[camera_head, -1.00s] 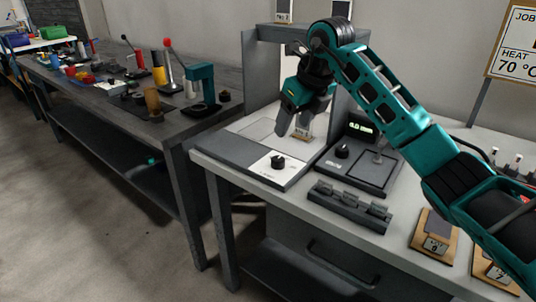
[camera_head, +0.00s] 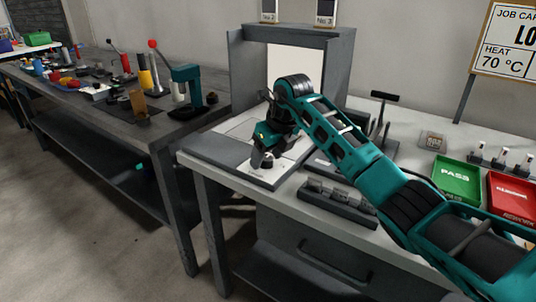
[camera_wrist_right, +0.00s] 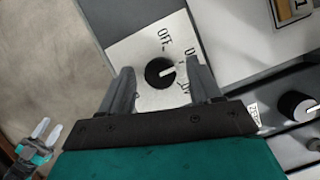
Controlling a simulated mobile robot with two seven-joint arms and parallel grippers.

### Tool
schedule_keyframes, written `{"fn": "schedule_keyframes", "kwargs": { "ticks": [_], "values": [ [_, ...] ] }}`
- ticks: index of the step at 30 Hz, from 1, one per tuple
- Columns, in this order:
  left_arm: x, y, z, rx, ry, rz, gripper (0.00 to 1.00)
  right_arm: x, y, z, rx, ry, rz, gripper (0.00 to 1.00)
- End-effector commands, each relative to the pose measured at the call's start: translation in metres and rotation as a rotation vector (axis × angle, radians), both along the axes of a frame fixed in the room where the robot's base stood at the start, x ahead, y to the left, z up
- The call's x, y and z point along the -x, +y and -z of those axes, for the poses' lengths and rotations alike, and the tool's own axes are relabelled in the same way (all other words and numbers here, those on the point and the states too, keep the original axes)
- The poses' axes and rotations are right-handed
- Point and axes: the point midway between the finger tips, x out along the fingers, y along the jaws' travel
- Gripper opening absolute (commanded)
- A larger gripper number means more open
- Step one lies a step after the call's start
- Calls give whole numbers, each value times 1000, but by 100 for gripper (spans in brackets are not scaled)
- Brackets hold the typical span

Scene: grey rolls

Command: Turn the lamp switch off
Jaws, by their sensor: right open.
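The lamp switch is a black rotary knob (camera_wrist_right: 160,72) on a white plate (camera_wrist_right: 143,50), marked OFF at the top and with further marks at its right. Its white pointer line points right, away from OFF. In the head view the knob (camera_head: 267,164) is partly hidden by my right gripper (camera_head: 261,157). In the right wrist view my right gripper (camera_wrist_right: 160,85) is open, its fingers on either side of the knob, with gaps between. A teal gripper with pale, parted fingers, seemingly my left (camera_wrist_right: 42,132), shows at the lower left of the wrist view.
A grey lamp booth (camera_head: 347,68) stands behind the switch panel. A second knob (camera_wrist_right: 298,105) sits right of the switch. A dark rack (camera_head: 336,200) lies near the bench's front edge. Green (camera_head: 457,180) and red (camera_head: 510,195) trays stand at the right.

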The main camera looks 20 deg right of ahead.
Motion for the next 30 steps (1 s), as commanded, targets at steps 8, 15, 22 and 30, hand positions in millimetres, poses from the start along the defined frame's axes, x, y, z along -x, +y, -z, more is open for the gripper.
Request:
{"fn": "schedule_keyframes", "kwargs": {
  "ticks": [8, 15, 22, 30],
  "values": [
    [0, 2, 0, -8, -1, 4, 43, 0, 0, 0, 0, 0, 0, 42],
    [-2, 2, -1, -9, -5, 5, 43, 0, 0, 0, 0, 0, 0, 19],
    [-2, 2, -1, -8, -5, 4, 43, 0, 0, -1, 0, 0, -1, 7],
    [-2, 1, -5, -6, -6, 2, 43, 0, -2, -2, 1, 0, -66, 7]
  ]
}}
